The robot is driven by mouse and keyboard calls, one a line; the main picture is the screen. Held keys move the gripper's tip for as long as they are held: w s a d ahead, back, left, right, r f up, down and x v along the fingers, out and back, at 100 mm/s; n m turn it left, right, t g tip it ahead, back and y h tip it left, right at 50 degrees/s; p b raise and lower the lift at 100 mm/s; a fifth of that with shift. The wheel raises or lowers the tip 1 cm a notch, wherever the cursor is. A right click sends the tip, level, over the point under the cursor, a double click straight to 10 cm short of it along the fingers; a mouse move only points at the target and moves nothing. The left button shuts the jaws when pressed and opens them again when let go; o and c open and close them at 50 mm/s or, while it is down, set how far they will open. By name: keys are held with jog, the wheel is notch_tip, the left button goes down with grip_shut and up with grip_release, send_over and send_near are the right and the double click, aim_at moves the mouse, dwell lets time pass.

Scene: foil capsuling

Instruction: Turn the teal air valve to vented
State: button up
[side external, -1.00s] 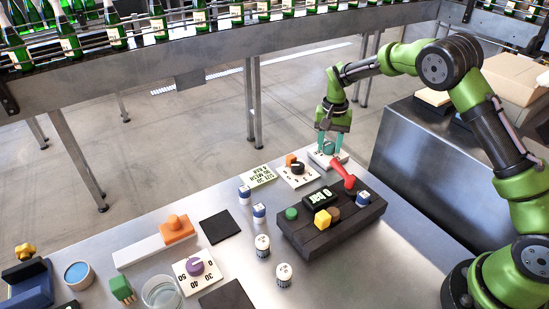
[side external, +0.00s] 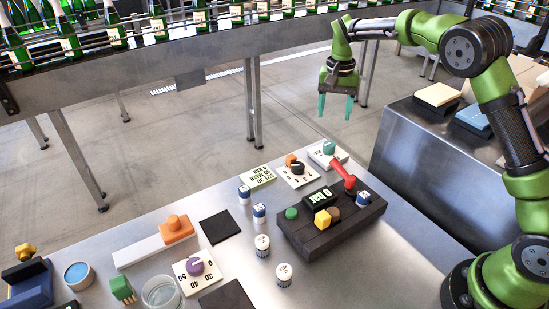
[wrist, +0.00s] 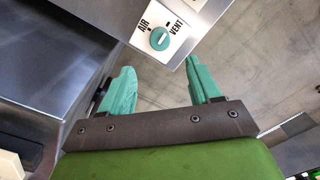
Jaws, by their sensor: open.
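The teal air valve (side external: 329,147) is a round knob on a white plate (side external: 339,157) at the far corner of the bench. In the wrist view the teal knob (wrist: 159,39) has a short white line that seems to slant up-right, towards the VENT side; AIR is printed on the left. The exact angle is hard to tell at this size. My gripper (side external: 335,107) is raised above the valve, pointing down, apart from it. In the wrist view its teal fingers (wrist: 160,72) are spread with nothing between them.
Beside the valve stands a plate with a black knob (side external: 297,168). A dark console (side external: 345,228) with a red lever (side external: 342,175) and a "0 bar" display (side external: 319,198) is in front. Small white-and-blue pots stand left of it. Open floor lies beyond the bench edge.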

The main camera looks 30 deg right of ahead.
notch_tip(320, 180, up, 6)
jog(key=shift+f, duration=0.15)
dwell(0.3)
jog(key=s+a+r+n+t, duration=0.1)
jog(key=s+a+t, duration=0.1)
jog(key=s, duration=0.7)
jog(key=s+a+r+n+t+y, duration=0.1)
jog(key=s+a+r+n+t, duration=0.1)
jog(key=s, duration=0.8)
jog(key=s+a+r+n+t+y, duration=0.1)
jog(key=s+a+r+n+t, duration=0.1)
jog(key=s, duration=0.7)
jog(key=shift+s+a+t, duration=0.25)
jog(key=shift+a+t, duration=0.35)
jog(key=shift+a, duration=0.05)
jog(key=shift+c, duration=0.2)
